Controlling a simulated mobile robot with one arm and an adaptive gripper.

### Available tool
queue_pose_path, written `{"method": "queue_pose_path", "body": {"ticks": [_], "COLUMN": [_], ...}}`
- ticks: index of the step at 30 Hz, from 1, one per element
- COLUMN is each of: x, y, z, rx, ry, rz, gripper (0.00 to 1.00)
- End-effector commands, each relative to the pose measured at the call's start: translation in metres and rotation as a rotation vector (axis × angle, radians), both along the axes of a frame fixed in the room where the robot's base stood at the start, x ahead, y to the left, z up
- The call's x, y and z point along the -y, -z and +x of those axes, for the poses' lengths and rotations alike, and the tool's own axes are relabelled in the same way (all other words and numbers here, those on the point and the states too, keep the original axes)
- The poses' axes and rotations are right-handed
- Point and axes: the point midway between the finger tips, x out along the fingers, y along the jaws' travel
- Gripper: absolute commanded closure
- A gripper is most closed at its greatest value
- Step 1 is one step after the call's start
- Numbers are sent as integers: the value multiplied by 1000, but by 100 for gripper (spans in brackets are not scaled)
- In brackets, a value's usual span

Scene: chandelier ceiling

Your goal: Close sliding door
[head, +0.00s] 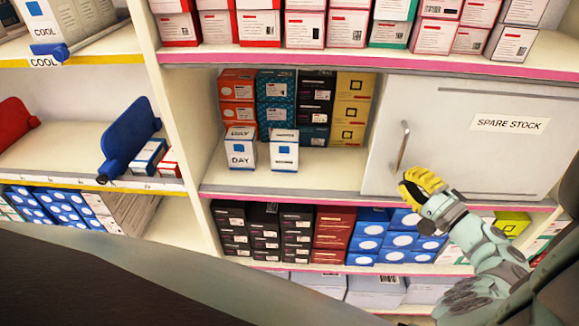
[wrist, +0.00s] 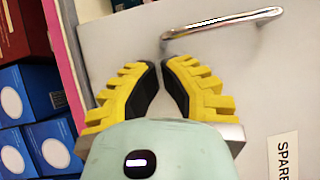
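The white sliding door (head: 465,140) carries a SPARE STOCK label and covers the right part of the middle shelf compartment. Its metal bar handle (head: 402,147) is upright near the door's left edge. The left part of the compartment is open. My gripper (head: 418,180), with yellow ribbed fingers, is just below the handle's lower end. In the wrist view my gripper (wrist: 161,68) has its fingers apart with nothing between them. The handle (wrist: 222,23) lies beyond the fingertips, apart from them in the picture.
Stacked boxes (head: 315,100) stand at the back of the open compartment, with two white DAY boxes (head: 284,152) in front. Boxes fill the shelves above and below. A pink-edged shelf (head: 290,193) runs under the door. A blue divider (head: 130,138) stands at left.

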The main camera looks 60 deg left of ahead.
Motion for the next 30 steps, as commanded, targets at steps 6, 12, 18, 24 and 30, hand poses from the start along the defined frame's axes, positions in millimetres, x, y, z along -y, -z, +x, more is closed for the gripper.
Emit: {"method": "queue_pose_path", "body": {"ticks": [6, 12, 18, 24, 30], "x": [-8, -8, -10, -22, -47], "y": [-2, -1, -1, -1, -1], "z": [-7, -7, -9, -26, -58], "rx": [2, 2, 2, -1, -2], "ry": [-4, -4, -4, -5, -5], "rz": [-1, -1, 0, 3, 3], "gripper": [100, 100, 100, 100, 100]}}
